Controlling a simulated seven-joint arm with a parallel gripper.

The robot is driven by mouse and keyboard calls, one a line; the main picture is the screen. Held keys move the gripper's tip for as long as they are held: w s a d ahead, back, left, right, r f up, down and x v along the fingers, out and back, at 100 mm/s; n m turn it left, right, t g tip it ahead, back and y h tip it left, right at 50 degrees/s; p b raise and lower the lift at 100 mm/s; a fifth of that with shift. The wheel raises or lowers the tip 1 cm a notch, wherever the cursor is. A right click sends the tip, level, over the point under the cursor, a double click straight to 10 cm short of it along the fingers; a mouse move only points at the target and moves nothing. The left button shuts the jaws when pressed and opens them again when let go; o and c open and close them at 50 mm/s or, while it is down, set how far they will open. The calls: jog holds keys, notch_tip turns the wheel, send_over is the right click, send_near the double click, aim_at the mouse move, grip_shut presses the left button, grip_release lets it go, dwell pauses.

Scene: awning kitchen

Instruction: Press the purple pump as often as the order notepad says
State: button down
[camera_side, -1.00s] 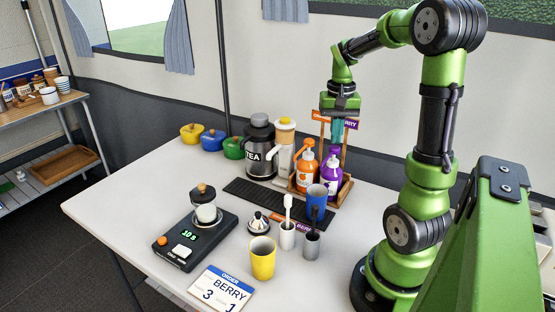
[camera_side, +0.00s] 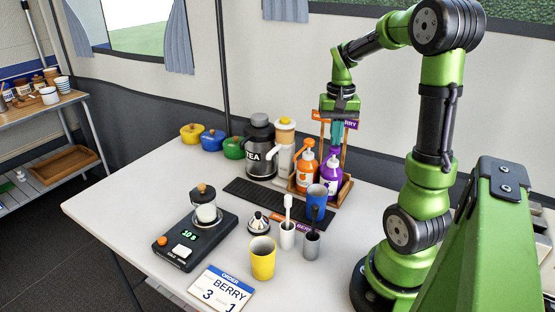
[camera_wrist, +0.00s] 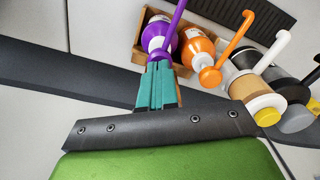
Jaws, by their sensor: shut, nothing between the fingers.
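The purple pump bottle (camera_side: 331,184) stands in a wooden rack beside the orange pump bottle (camera_side: 305,178). In the wrist view, the purple pump (camera_wrist: 160,54) lies right at my fingertips. My gripper (camera_side: 336,146) is shut and empty, pointing down over the purple pump's head. The teal fingers (camera_wrist: 159,68) hide part of it; I cannot tell whether they touch. The order notepad (camera_side: 222,289) at the table's front reads "ORDER", "BERRY", "3" and "1"; its smaller print is too small to read.
A blue cup (camera_side: 317,195) stands just in front of the rack. A tea urn (camera_side: 259,150) and a yellow-topped dispenser (camera_side: 285,140) stand left of it. A yellow cup (camera_side: 262,262) and a scale (camera_side: 194,240) with a jar are nearer.

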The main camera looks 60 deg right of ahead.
jog(key=shift+f, duration=1.1)
jog(key=shift+r, duration=1.55)
jog(key=shift+r, duration=3)
